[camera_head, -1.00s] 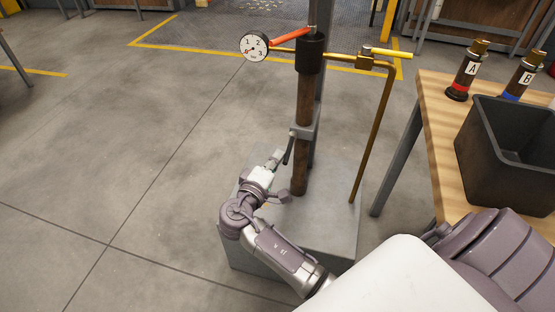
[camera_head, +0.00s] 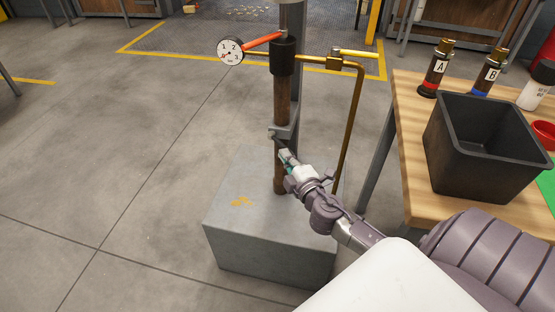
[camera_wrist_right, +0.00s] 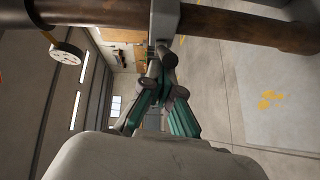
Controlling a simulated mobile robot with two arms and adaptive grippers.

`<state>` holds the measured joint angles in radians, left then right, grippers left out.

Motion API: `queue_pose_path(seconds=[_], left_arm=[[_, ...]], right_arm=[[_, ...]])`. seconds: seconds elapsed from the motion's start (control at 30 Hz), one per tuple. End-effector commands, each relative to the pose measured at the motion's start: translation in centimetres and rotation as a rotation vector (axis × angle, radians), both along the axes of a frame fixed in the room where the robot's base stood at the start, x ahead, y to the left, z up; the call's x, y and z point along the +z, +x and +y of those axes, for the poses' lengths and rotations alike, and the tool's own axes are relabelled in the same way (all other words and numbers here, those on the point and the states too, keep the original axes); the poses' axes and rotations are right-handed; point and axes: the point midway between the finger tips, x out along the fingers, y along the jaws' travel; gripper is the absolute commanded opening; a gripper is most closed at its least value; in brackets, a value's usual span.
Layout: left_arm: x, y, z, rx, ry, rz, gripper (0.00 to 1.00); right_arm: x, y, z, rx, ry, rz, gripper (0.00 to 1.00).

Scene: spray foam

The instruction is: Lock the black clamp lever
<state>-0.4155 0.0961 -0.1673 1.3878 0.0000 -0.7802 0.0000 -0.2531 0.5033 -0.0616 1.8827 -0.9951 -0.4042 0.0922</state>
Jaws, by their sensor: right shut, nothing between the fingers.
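A grey clamp (camera_head: 286,133) sits around the brown upright pipe (camera_head: 281,182). My right gripper (camera_head: 284,156) is shut and empty, just below the clamp in front of the pipe. In the right wrist view, the fingertips (camera_wrist_right: 164,60) are together close to the grey clamp (camera_wrist_right: 166,18); I cannot tell whether they touch it. The black clamp lever cannot be made out clearly now; the gripper overlaps the place beneath the clamp. My left gripper is not in view.
The pipe stands on a grey block (camera_head: 262,255). A dial gauge (camera_head: 230,52) with a red bar is above left, and a brass pipe (camera_head: 352,115) runs down on the right. A wooden table (camera_head: 405,150) holds a black bin (camera_head: 470,165) and bottles. Floor at left is clear.

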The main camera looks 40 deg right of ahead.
Motion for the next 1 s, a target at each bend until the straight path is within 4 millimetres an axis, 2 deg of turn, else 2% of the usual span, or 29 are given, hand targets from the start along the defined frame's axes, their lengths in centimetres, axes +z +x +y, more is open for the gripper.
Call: queue_pose_path(seconds=[0.03, 0.2, 0.5, 1.0], left_arm=[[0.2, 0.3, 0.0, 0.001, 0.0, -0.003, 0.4], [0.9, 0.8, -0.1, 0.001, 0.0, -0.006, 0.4], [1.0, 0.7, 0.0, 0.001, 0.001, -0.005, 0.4], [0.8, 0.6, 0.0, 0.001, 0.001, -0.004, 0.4]], right_arm=[[-0.2, -0.2, -0.8, 0.04, -0.004, 0.003, 0.0], [-0.1, -0.2, -2.1, 0.042, 0.002, 0.0, 0.0], [0.0, -0.1, -3.9, 0.04, 0.001, 0.0, 0.0], [-0.1, 0.1, -4.8, 0.04, 0.0, 0.001, 0.0]])
